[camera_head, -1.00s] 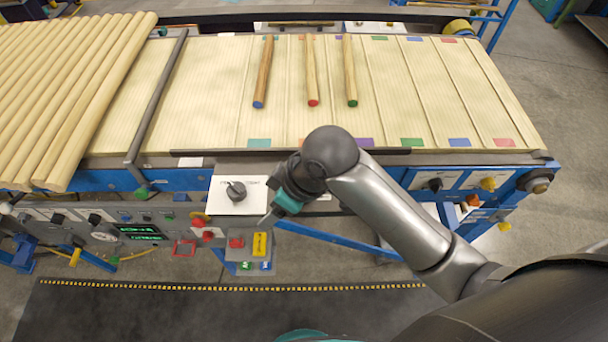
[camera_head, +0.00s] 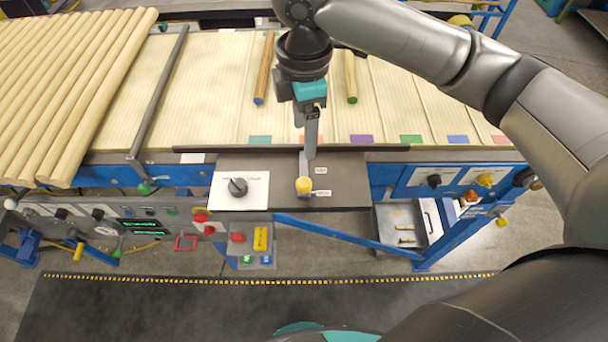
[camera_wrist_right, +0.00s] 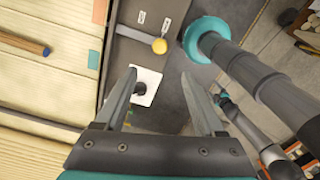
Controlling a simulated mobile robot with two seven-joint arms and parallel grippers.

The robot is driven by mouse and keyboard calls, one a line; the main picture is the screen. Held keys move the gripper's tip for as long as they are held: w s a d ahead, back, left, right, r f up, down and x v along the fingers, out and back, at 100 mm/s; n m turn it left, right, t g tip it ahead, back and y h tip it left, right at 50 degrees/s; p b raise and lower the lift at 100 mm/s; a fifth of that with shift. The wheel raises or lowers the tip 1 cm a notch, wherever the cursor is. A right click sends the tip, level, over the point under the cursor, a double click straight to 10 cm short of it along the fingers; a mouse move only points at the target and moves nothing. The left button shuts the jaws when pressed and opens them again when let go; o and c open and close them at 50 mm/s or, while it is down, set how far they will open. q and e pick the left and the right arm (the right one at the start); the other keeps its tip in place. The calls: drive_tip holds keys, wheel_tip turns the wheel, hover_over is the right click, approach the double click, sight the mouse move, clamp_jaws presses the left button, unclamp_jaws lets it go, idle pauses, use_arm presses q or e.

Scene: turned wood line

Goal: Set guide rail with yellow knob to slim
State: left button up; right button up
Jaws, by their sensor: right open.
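The yellow knob (camera_head: 303,186) sits on a grey bar on the dark panel at the line's front edge, beside the lower of two small white labels (camera_head: 321,193). The upper label (camera_head: 320,170) is farther back; their text is too small to read. The wrist view also shows the yellow knob (camera_wrist_right: 159,46), beyond the fingertips. My right gripper (camera_head: 311,152) points down behind the knob, apart from it. In the right wrist view its two fingers (camera_wrist_right: 157,74) are spread, with nothing between them. My left gripper is not seen.
A black rotary knob (camera_head: 238,187) on a white plate stands left of the yellow knob. A dark rail (camera_head: 230,149) runs along the front of the slatted bed. Turned rods (camera_head: 350,78) lie behind. A button box (camera_head: 250,245) hangs in front.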

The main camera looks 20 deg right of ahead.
sight(304, 182)
wheel_tip(304, 182, down, 15)
idle(0.4)
drive_tip(key=shift+c, duration=0.4)
clamp_jaws()
idle(1.0)
